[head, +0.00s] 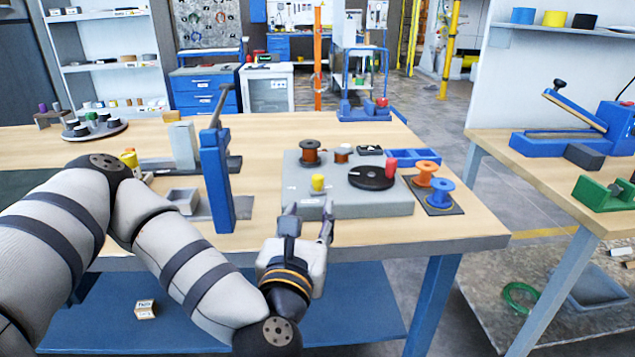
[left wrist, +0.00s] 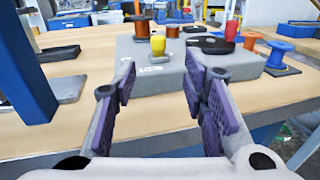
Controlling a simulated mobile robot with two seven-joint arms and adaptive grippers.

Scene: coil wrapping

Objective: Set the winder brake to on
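The winder (head: 340,203) is a grey box on the wooden bench, near its front edge. A yellow knob (head: 318,183) stands upright at its front left, and a red knob (head: 391,168) stands at the right of a black disc (head: 370,178) on its top. I cannot tell which knob is the brake. My left gripper (head: 309,216) is open and empty just in front of the winder. In the left wrist view, the yellow knob (left wrist: 158,45) shows beyond and between the open fingers (left wrist: 158,85), apart from them. My right gripper is not in view.
Copper spools (head: 310,152) stand at the winder's back left. Orange and blue spools (head: 441,192) stand on a dark mat at its right. A tall blue post (head: 217,180) stands left of the gripper. Bare bench lies before the winder.

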